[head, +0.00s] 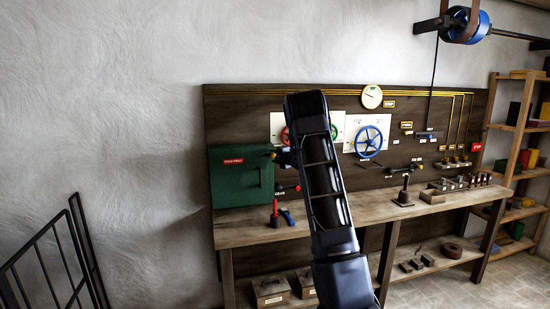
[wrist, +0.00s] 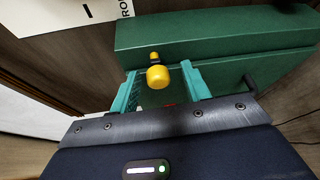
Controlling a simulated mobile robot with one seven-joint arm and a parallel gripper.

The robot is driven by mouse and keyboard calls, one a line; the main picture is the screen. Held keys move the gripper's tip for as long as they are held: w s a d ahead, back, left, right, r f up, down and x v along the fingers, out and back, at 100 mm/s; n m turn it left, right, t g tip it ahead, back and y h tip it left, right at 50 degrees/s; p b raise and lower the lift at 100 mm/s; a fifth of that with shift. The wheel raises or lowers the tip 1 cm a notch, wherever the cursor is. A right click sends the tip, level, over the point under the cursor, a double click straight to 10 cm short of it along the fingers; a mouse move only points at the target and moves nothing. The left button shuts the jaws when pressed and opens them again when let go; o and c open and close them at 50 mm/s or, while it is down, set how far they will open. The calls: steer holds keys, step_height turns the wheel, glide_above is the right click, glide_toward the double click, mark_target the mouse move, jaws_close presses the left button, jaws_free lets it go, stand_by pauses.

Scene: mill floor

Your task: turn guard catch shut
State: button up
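The guard is a dark green box (head: 238,178) with a red label, on the left end of the bench against the board. Its catch looks to be a small yellow-ended knob at the box's right edge (head: 271,155). In the wrist view the green box (wrist: 215,36) fills the top, and the yellow catch (wrist: 158,77) shows large in the middle. My gripper (wrist: 160,68) has its two teal fingers apart, one on each side of the catch. I cannot tell whether either finger touches it. In the head view my arm hides part of the gripper.
The wooden bench (head: 330,221) carries a red-handled tool (head: 275,212) in front of the box and a dark hand stamp (head: 404,190) farther right. A blue handwheel (head: 368,141) and levers are on the board. A black railing (head: 50,265) stands at left. A shelf (head: 515,130) is at right.

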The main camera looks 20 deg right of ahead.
steer(key=shift+r, duration=0.1)
steer(key=shift+s+d+r, duration=0.1)
steer(key=shift+s+d, duration=0.15)
steer(key=shift+s, duration=0.3)
steer(key=v, duration=0.9)
steer(key=shift+s, duration=0.3)
steer(key=shift+d, duration=0.15)
steer(key=s+r+m+g+h, duration=0.1)
steer(key=s+r+m+h, duration=0.35)
steer(key=s+m, duration=0.35)
steer(key=s+r+m+g+h, duration=0.1)
steer(key=s+r+m+h, duration=0.2)
steer(key=s+r+m, duration=0.5)
steer(key=s+a+f+m+g, duration=0.2)
steer(key=s+a+f+g, duration=0.1)
steer(key=s, duration=1)
steer(key=s+a+f+m+g+y, duration=0.1)
steer(key=s+a+f+m+g, duration=0.2)
steer(key=s, duration=1.1)
steer(key=s+a+f+m+g, duration=0.2)
steer(key=s+a+f+m, duration=0.1)
steer(key=s, duration=1.1)
steer(key=shift+s+a+f+g, duration=0.2)
steer(key=shift+a+f+g, duration=0.3)
steer(key=shift+a, duration=0.6)
